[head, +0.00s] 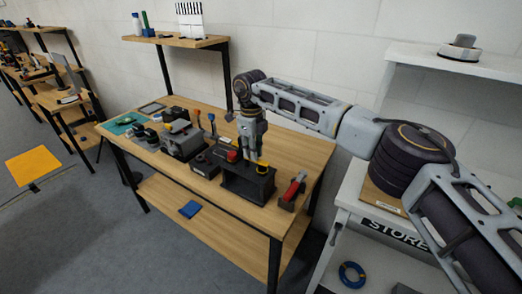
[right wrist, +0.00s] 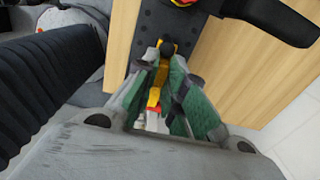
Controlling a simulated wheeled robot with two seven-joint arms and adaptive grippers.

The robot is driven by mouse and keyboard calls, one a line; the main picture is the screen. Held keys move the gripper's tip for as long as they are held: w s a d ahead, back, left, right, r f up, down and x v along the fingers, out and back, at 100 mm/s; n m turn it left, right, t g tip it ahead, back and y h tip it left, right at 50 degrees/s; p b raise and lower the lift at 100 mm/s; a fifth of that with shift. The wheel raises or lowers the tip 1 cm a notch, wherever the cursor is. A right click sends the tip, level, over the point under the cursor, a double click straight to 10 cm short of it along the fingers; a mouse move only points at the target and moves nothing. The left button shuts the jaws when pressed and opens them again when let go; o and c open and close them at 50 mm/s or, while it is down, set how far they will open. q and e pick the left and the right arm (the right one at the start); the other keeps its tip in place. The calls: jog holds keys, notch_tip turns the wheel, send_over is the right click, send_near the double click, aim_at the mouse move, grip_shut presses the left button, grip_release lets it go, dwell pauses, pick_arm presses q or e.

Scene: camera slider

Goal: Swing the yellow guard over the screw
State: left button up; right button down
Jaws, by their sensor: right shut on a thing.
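The yellow guard (right wrist: 155,94) runs between the fingers of my right gripper (right wrist: 163,68) in the right wrist view. In the head view, a small yellow part (head: 262,167) shows on top of the black camera slider block (head: 248,188), just right of my right gripper (head: 250,157). That gripper points down from above and is shut on the yellow guard. A dark round part (right wrist: 167,48) sits at the guard's far end; I cannot tell whether it is the screw. The fingers hide part of the guard. My left gripper is not in view.
A dark box with a red knob (head: 231,156) and a grey machine (head: 182,141) stand to the left. Bare tabletop lies behind and right.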

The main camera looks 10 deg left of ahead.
jog(key=shift+m, duration=0.3)
jog(key=c, duration=1.5)
grip_release()
jog(key=shift+a, duration=0.1)
jog(key=shift+r, duration=0.15)
jog(key=shift+r, duration=5.85)
